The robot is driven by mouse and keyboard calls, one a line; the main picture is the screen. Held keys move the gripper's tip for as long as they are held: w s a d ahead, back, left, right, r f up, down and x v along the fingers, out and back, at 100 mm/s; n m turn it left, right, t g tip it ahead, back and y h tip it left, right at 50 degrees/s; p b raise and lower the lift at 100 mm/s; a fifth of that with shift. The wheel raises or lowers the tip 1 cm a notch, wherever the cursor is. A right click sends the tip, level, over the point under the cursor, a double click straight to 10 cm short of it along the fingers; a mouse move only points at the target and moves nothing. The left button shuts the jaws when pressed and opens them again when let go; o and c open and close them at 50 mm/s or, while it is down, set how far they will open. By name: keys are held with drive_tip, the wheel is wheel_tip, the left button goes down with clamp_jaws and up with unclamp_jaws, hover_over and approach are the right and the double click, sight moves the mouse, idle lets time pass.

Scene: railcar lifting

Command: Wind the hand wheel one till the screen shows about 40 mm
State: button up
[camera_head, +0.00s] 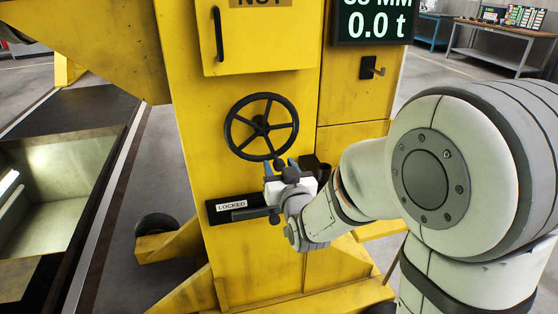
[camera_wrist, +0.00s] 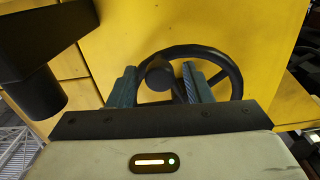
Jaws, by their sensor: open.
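The black spoked hand wheel (camera_head: 261,125) is on the front of the yellow column. In the wrist view, its rim (camera_wrist: 236,78) curves behind my gripper. My gripper (camera_head: 281,164) is at the wheel's lower edge. In the wrist view, my gripper (camera_wrist: 160,82) is open, with one blue finger on each side of the wheel's dark round knob (camera_wrist: 155,72); I cannot tell whether either finger touches it. The screen (camera_head: 374,22) is at the upper right of the column. Its upper line ends in "MM", with the digits cut by the picture's top edge; the lower line reads 0.0 t.
A black bar labelled LOCKED (camera_head: 232,207) is below the wheel, close to my gripper. An open pit (camera_head: 45,205) lies left. A workbench (camera_head: 500,45) stands far right.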

drive_tip(key=shift+w+a, duration=0.1)
drive_tip(key=shift+w, duration=0.35)
drive_tip(key=shift+c, duration=0.2)
clamp_jaws()
